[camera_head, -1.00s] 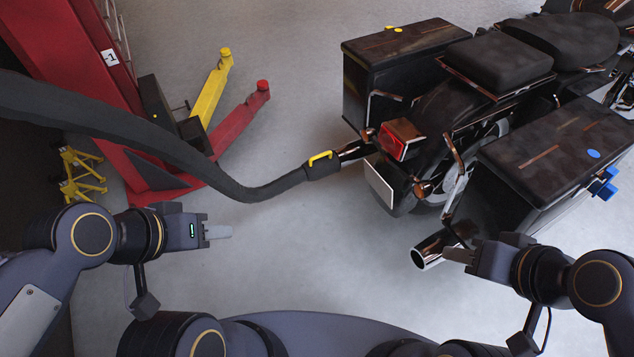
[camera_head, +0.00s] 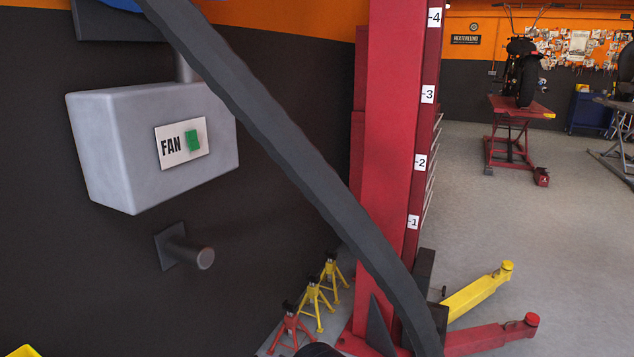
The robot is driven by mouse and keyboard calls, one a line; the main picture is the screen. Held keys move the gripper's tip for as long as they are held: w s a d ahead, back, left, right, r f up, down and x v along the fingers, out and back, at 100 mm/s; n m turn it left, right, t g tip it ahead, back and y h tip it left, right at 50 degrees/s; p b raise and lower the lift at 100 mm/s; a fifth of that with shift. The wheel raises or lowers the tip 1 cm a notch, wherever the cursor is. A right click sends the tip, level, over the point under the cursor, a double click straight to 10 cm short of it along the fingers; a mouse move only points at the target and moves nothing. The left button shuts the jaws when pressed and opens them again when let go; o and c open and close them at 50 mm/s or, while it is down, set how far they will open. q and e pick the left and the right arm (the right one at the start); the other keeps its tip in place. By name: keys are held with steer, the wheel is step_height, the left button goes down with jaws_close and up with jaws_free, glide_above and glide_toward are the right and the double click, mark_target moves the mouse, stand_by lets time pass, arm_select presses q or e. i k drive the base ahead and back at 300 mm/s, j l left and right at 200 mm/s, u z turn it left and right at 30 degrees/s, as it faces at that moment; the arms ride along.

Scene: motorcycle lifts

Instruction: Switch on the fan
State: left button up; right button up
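A grey fan box (camera_head: 110,150) is mounted on the dark wall at the left. Its front carries a white label plate (camera_head: 181,143) reading FAN, with a green switch (camera_head: 193,141) on the plate's right side. Whether the switch is on or off cannot be told. Neither of my grippers shows in the view now; only a small dark rounded part shows at the bottom edge.
A thick dark hose (camera_head: 290,165) runs diagonally in front of the box's right side down to the red lift post (camera_head: 385,130). A dark peg (camera_head: 190,252) sticks out below the box. Jack stands (camera_head: 315,300) stand by the wall. Lift arms (camera_head: 478,292) lie low at right.

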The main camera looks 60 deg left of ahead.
mark_target(192, 136)
steer(key=u, duration=2.8)
